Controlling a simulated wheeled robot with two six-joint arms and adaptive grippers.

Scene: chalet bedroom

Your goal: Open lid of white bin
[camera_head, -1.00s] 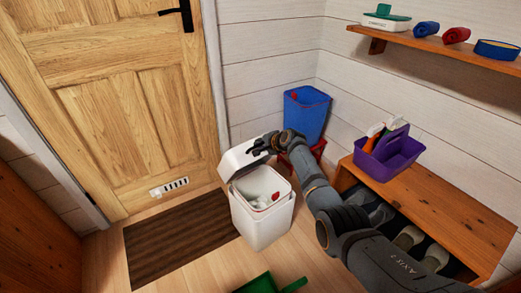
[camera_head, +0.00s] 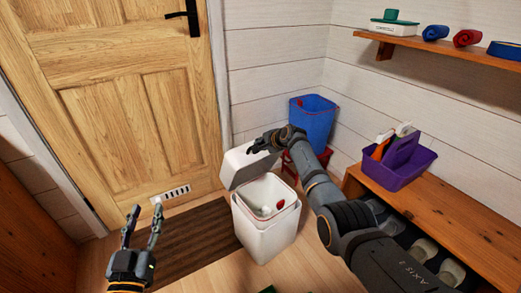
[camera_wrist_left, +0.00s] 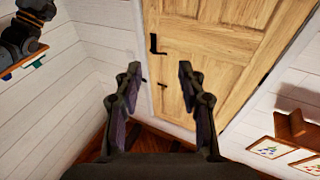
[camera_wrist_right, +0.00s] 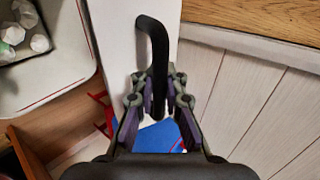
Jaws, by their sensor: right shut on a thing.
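The white bin (camera_head: 265,232) stands on the floor in front of the door, with its white lid (camera_head: 243,166) raised and tilted back at the left rear. White crumpled items and a red one show inside the bin. My right gripper (camera_head: 266,146) is at the lid's upper edge. In the right wrist view its fingers (camera_wrist_right: 159,95) are shut on the dark curved handle (camera_wrist_right: 152,35) of the lid. My left gripper (camera_head: 144,222) is open and empty, left of the bin above the mat; its parted fingers also show in the left wrist view (camera_wrist_left: 160,85).
A blue bin (camera_head: 313,122) stands behind the white bin by the wall. A purple caddy (camera_head: 400,172) sits on the wooden bench (camera_head: 455,205) at the right. A shelf (camera_head: 440,47) is above it. A brown mat (camera_head: 190,250) lies before the door.

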